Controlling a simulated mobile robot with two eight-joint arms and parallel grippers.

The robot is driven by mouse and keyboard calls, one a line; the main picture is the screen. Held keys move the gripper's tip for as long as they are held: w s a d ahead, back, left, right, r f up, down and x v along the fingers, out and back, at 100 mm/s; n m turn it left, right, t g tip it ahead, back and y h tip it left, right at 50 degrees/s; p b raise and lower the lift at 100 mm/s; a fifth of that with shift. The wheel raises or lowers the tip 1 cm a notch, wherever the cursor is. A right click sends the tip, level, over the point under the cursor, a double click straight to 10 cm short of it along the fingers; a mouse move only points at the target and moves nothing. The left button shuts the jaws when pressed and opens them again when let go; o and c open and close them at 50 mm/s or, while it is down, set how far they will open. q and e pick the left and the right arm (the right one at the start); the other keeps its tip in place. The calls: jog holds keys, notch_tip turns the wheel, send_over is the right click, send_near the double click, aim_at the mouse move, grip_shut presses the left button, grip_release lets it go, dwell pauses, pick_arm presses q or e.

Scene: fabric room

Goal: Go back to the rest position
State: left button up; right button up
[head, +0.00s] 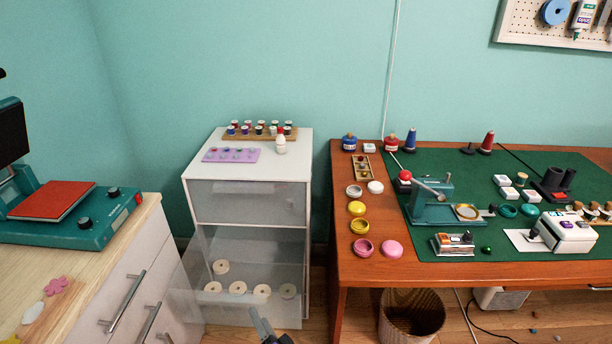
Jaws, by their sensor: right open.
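My right gripper (268,325) shows at the bottom edge of the head view, a little left of the middle. Its dark jaws are open, and I see nothing between them. It is in front of the open lower drawer (190,308) of the white cabinet (305,175); I cannot tell whether it touches the drawer. Most of the right arm is below the picture. My left gripper is not in view.
Several pale round discs (237,287) lie in the clear drawer. The brown desk (338,240) with a green mat stands right, a waste basket (410,318) under it. A wooden counter (135,225) with a teal press (95,228) stands left.

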jog(key=s+d+r+n+g+h, duration=0.1)
jog(key=s+d+n+g+h, duration=0.2)
jog(key=d, duration=0.4)
jog(key=s+d+r+n+g, duration=0.1)
jog(key=s+d+n+g, duration=0.1)
jog(key=s+d, duration=0.45)
jog(key=s+d+f+n+g+h, duration=0.1)
jog(key=s+d+n+g+h, duration=0.25)
jog(key=s+d, duration=1.1)
pick_arm(q)
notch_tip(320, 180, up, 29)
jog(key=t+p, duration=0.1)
jog(key=p, duration=2.5)
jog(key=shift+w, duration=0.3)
pick_arm(e)
notch_tip(320, 180, up, 28)
jog(key=shift+w+d+r+m+h, duration=0.15)
jog(key=shift+w+d+m+h, duration=0.2)
jog(key=shift+m+h, duration=0.1)
